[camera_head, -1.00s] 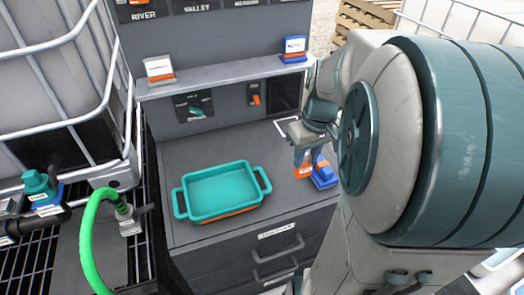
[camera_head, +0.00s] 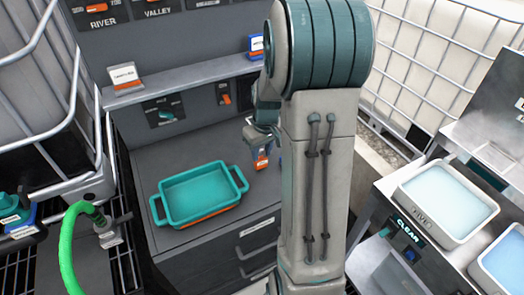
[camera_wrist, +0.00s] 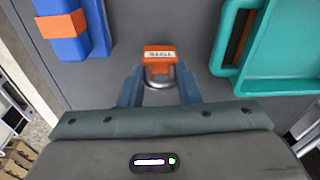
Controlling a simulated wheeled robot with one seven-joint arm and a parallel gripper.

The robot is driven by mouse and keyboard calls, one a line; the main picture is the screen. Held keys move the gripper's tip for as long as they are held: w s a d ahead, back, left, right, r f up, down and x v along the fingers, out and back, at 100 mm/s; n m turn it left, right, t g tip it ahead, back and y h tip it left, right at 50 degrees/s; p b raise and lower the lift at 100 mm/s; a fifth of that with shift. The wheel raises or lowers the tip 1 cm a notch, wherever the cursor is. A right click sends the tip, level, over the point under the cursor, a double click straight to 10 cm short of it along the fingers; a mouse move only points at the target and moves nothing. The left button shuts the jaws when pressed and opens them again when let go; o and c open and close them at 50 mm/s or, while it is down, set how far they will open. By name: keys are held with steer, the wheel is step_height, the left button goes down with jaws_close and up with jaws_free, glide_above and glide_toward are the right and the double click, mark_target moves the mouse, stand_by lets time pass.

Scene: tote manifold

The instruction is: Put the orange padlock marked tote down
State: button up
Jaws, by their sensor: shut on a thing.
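The orange padlock (camera_wrist: 159,54), with a label reading TOTE and a grey shackle, is between the fingers of my gripper (camera_wrist: 159,84) in the wrist view. The gripper is shut on its shackle, and the orange body points away from the wrist. In the head view the padlock (camera_head: 261,162) hangs below my gripper (camera_head: 261,150), over the grey bench top (camera_head: 180,160), right of the teal tray. I cannot tell whether it touches the bench.
The teal tray (camera_head: 163,187) stands on the bench at left; its handle (camera_wrist: 223,50) is right of the padlock in the wrist view. A blue block with an orange band (camera_wrist: 68,43) is at left. Tagged blocks (camera_head: 126,78) (camera_head: 256,46) stand on the shelf. Bench between is bare.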

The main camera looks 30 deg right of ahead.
steer(key=shift+f, duration=0.25)
steer(key=shift+f, duration=0.2)
steer(key=o, duration=1)
steer(key=shift+r, duration=0.1)
step_height(320, 180, up, 12)
steer(key=s, duration=0.1)
steer(key=s+a+m+t, duration=0.1)
steer(key=s+a+t, duration=0.1)
steer(key=s+a, duration=1.1)
steer(key=s+r, duration=0.1)
steer(key=s, duration=0.2)
steer(key=shift+s+a, duration=0.15)
steer(key=shift+s, duration=0.1)
